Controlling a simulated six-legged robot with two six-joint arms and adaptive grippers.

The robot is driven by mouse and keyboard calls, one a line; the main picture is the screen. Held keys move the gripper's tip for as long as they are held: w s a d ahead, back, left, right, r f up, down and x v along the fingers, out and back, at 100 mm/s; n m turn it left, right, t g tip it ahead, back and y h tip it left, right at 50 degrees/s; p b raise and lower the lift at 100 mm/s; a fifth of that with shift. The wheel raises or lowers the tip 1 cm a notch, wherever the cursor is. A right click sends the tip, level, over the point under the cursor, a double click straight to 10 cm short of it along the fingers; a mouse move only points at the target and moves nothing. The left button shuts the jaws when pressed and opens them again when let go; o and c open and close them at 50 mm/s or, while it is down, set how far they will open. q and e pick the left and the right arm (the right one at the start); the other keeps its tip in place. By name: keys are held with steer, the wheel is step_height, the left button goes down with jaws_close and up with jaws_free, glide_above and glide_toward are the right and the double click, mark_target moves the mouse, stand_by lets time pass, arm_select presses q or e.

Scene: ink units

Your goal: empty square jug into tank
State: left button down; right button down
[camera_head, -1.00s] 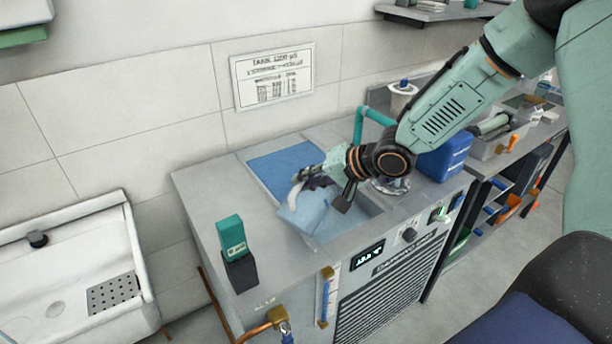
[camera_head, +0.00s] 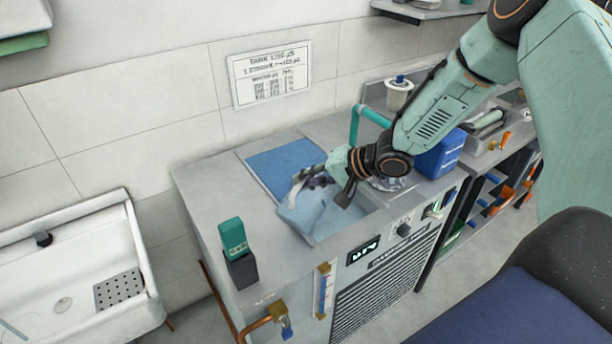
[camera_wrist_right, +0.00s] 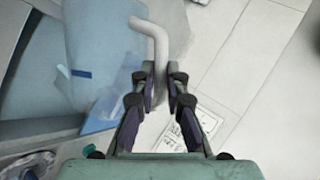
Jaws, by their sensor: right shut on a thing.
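The square jug (camera_head: 301,211) is pale blue and see-through, and it is tilted over the open part of the tank (camera_head: 345,216), which is set in a grey metal counter. My right gripper (camera_head: 322,181) is shut on the jug's pale handle. In the right wrist view the handle (camera_wrist_right: 158,45) runs between the two fingers (camera_wrist_right: 159,82), with the blue jug body (camera_wrist_right: 90,80) to the left. I cannot tell whether liquid is leaving the jug. My left gripper is not in view.
A blue panel (camera_head: 284,166) covers the tank's back left part. A teal pipe (camera_head: 368,113) and a blue canister (camera_head: 440,153) stand right of the jug. A green block (camera_head: 233,237) in a dark holder stands front left. A white sink (camera_head: 75,270) is at far left.

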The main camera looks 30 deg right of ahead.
steer(key=shift+d+p, duration=0.1)
steer(key=shift+p, duration=0.25)
steer(key=shift+w+d+f+m+y+p, duration=0.25)
steer(key=shift+d+m+y+p, duration=0.25)
steer(key=shift+p, duration=0.5)
steer(key=shift+w+d+f+g+y, duration=0.15)
steer(key=shift+d+f+y, duration=0.05)
steer(key=shift+d, duration=0.15)
steer(key=shift+w+d+f+g+y, duration=0.1)
steer(key=shift+d+f+g+y, duration=0.1)
steer(key=shift+d, duration=0.15)
steer(key=shift+w+d+f+m+y+b, duration=0.2)
steer(key=shift+d+m+y, duration=0.1)
steer(key=shift+d, duration=0.1)
steer(key=shift+w+d+f+m+y+b, duration=0.1)
steer(key=shift+w+d+f+m+y, duration=0.1)
steer(key=shift+d+m, duration=0.15)
steer(key=shift+w+d+r+m+y+b, duration=0.1)
steer(key=shift+w+d+m+y+b, duration=0.1)
steer(key=shift+d, duration=0.15)
steer(key=shift+w+d+r+m+y+b, duration=0.1)
steer(key=shift+d+y+b, duration=0.1)
steer(key=shift+d, duration=0.1)
steer(key=shift+w+d+r+m+g+y+b, duration=0.2)
steer(key=shift+w+d+m+g+y+b, duration=0.1)
steer(key=shift+d+y+b, duration=0.3)
steer(key=shift+r, duration=0.1)
